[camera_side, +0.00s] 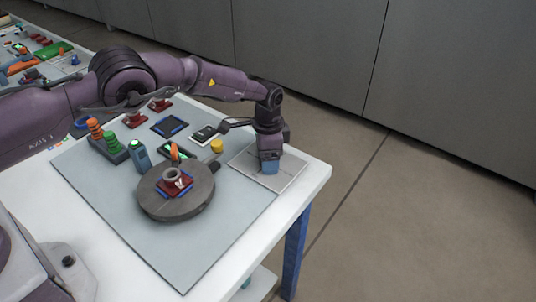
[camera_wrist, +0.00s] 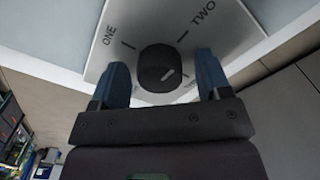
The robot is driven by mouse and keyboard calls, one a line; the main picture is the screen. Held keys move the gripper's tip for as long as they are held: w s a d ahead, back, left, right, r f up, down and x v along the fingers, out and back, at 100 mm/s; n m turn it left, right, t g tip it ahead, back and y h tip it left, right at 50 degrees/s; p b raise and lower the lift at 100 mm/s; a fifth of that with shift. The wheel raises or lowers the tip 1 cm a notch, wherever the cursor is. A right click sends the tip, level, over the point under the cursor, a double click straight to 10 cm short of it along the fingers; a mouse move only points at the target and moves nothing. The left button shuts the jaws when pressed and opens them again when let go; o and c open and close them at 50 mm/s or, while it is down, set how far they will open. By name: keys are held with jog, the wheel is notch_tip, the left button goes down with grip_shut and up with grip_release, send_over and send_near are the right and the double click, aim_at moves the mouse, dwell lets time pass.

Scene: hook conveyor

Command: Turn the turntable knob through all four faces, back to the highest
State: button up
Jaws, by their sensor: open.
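The dark round knob (camera_wrist: 156,66) sits on a pale square plate (camera_wrist: 107,50) with the printed words ONE and TWO; a further label at the lower right is partly hidden. A short white mark shows on the knob's face at its lower right. My gripper (camera_wrist: 162,80) is open, with one blue finger on each side of the knob; I cannot tell if they touch it. In the side view my gripper (camera_side: 270,167) points down over the plate (camera_side: 290,179) and hides the knob. The round grey turntable (camera_side: 155,207) stands to the left, bearing a red and blue fixture (camera_side: 175,184) with a grey ring.
Behind the turntable are a teal bottle-like item (camera_side: 139,155), a rack with orange and green coiled pieces (camera_side: 112,145), a yellow cylinder (camera_side: 216,146) and a dark tray (camera_side: 169,127). The table edge lies close to the plate's right. The mat's front is clear.

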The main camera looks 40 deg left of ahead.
jog(key=c, duration=0.9)
jog(key=shift+c, duration=0.2)
jog(key=n, duration=0.4)
jog(key=shift+n, duration=0.4)
jog(key=n, duration=0.9)
jog(key=shift+n, duration=2.1)
jog(key=shift+r, duration=0.1)
